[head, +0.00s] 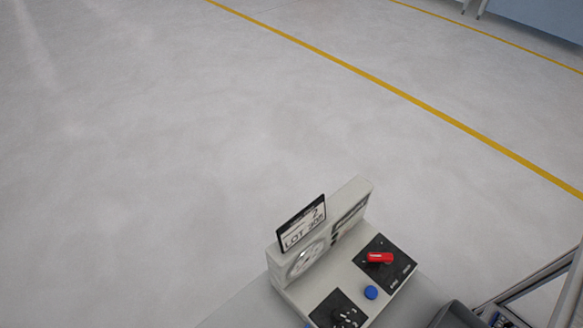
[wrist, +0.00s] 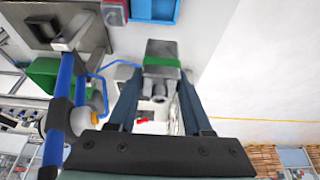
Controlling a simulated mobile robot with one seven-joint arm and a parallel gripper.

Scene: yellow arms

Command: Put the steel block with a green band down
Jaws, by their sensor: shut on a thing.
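The steel block with a green band (wrist: 162,49) shows in the upper middle of the wrist view, grey with the green band across it. My gripper (wrist: 160,77) is shut on it, with one dark finger at each side. Whether the block touches a surface below cannot be told. In the head view neither the block nor my gripper shows.
A pale machine (head: 322,268) with a red switch, blue button and lot sign stands at the bottom of the head view. Open floor with yellow lines lies beyond. The wrist view shows a blue tray (wrist: 163,12), a green bin (wrist: 42,72) and blue tubes (wrist: 66,78).

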